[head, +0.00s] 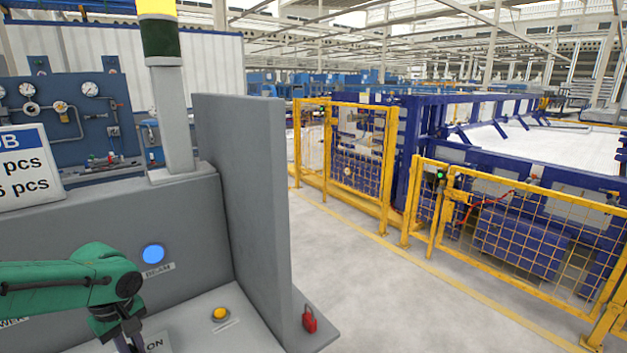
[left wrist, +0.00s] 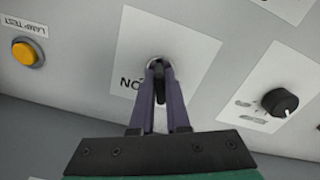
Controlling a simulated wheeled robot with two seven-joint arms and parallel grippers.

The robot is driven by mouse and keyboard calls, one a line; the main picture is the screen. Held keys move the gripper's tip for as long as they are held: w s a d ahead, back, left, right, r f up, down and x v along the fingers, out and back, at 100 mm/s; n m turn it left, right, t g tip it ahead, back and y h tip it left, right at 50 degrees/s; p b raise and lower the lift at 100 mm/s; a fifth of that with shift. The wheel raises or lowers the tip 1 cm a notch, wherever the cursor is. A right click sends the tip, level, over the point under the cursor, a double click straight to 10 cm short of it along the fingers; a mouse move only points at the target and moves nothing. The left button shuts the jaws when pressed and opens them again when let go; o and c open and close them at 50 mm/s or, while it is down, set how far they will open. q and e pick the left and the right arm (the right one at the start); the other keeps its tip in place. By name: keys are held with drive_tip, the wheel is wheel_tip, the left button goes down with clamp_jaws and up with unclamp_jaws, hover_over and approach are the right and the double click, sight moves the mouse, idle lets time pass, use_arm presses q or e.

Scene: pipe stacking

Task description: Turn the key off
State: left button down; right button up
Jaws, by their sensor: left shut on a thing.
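The key (left wrist: 160,90) is a small dark piece in a round metal lock on a white label plate (left wrist: 195,45) marked "ON" in the left wrist view. My left gripper (left wrist: 161,70) has its two purple fingers closed on the key, one on each side. In the head view my left gripper (head: 129,344) reaches down to the sloped console panel at the lower left, beside the "ON" plate (head: 158,343). The key itself is hidden there by the gripper. My right gripper is in neither view.
A yellow button (left wrist: 25,52) marked "LAMP TEST" and a black rotary knob (left wrist: 280,102) flank the key plate. A blue lamp (head: 153,254) is on the console's upright face. A tall grey side wall (head: 245,190) and a red padlock (head: 310,319) stand to the right.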

sight(132, 348)
use_arm(q)
drive_tip(key=shift+n, duration=1.8)
drive_tip(key=c, duration=0.7)
unclamp_jaws()
wheel_tip(132, 348, up, 7)
drive_tip(key=p, duration=0.6)
drive_tip(key=shift+r, duration=0.15)
